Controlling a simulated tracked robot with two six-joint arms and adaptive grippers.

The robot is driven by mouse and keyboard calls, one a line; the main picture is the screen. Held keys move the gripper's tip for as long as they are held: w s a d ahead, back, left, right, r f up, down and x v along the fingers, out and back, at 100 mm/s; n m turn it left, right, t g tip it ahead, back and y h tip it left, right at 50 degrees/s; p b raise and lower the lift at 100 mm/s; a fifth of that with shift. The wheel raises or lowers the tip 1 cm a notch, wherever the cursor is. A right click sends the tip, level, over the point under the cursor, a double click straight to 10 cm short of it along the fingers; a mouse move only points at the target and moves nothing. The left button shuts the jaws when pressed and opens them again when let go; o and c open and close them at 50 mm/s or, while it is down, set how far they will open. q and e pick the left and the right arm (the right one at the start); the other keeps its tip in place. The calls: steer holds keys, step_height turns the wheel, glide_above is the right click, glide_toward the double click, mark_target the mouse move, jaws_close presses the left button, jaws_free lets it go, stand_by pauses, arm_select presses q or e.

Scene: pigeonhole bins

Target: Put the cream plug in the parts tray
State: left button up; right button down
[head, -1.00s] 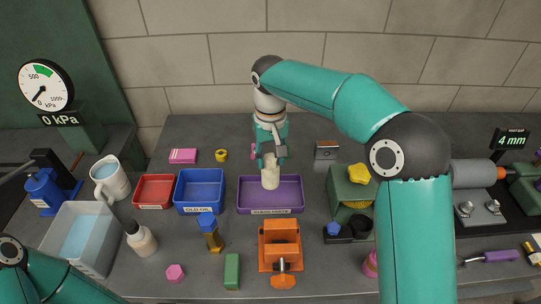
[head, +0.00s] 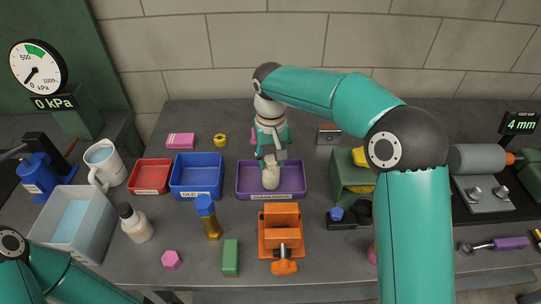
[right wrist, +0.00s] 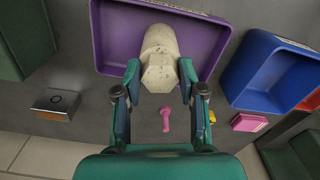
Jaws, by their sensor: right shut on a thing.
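The cream plug (head: 271,178) is held upright by my right gripper (head: 271,160), within the outline of the purple tray (head: 296,195). The tray's front label seems to read "CLEAN PARTS". In the right wrist view, the fingers of my right gripper (right wrist: 160,85) are closed on the near end of the cream plug (right wrist: 160,52), and the purple tray (right wrist: 101,40) surrounds its far part. I cannot tell whether the plug touches the tray floor. My left gripper is out of view; only part of my left arm shows at the lower left.
A blue bin (head: 197,190) and a red bin (head: 150,190) stand left of the tray. An orange vise (head: 281,235) is in front, a green box (head: 350,175) right. A pink part (right wrist: 166,118) lies behind the tray.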

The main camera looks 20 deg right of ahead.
steer(key=shift+f+b, duration=0.3)
steer(key=shift+f, duration=0.15)
stand_by(0.4)
steer(key=c, duration=0.6)
jaws_free()
steer(key=shift+o, duration=0.4)
steer(key=o, duration=0.5)
steer(key=shift+r, duration=0.2)
steer(key=shift+r+p, duration=3.95)
steer(key=shift+r, duration=0.45)
steer(key=shift+s+f, duration=0.1)
